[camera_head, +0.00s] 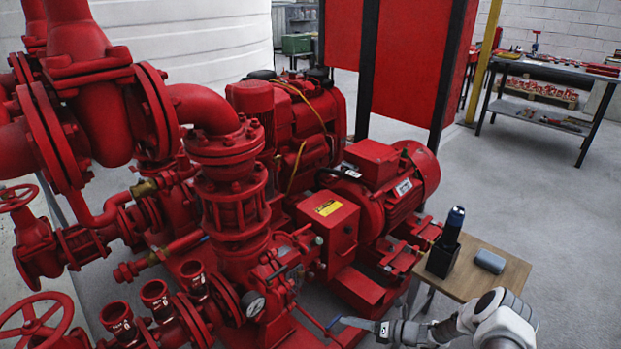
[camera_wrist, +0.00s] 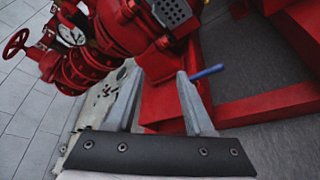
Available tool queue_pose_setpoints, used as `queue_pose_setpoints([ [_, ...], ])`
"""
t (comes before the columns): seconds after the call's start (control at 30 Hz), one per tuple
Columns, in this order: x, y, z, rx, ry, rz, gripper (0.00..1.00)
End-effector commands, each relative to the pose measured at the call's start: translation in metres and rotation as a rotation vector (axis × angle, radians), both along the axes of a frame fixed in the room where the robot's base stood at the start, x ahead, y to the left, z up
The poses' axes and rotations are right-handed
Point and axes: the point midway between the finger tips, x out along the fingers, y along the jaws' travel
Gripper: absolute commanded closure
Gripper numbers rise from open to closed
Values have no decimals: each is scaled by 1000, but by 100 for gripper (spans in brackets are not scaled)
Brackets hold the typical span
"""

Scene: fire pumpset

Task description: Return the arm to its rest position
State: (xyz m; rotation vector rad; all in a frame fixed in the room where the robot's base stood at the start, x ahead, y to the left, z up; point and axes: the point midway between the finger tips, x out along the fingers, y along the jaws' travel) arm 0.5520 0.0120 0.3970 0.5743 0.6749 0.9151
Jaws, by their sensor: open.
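My gripper (camera_head: 362,325) is at the bottom of the head view, low beside the red pumpset (camera_head: 235,205). In the wrist view its two grey fingers (camera_wrist: 157,88) are apart, with nothing held between them. A short blue rod (camera_wrist: 207,71) shows just beyond the right finger in the wrist view; I cannot tell whether they touch. Part of my white arm (camera_head: 495,318) shows at the lower right of the head view, in front of the small wooden table (camera_head: 505,277).
A black holder (camera_head: 441,258) with a dark flashlight-like object (camera_head: 453,222) and a grey-blue block (camera_head: 489,262) stand on the table close to my arm. Red frame beams (camera_wrist: 265,112) lie near the fingers. Open floor (camera_head: 545,185) extends right, toward a workbench (camera_head: 545,75).

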Motion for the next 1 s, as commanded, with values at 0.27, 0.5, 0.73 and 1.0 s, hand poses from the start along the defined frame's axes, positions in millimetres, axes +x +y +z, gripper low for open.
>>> queue_pose_setpoints([
  [0.27, 16, 4, 86, -206, -206, 252, 47],
  [0.5, 11, 11, 164, -401, -401, 501, 47],
  [0.73, -6, 17, 236, -582, -584, 736, 47],
  [1.0, -38, 22, 316, -787, -790, 1000, 47],
])
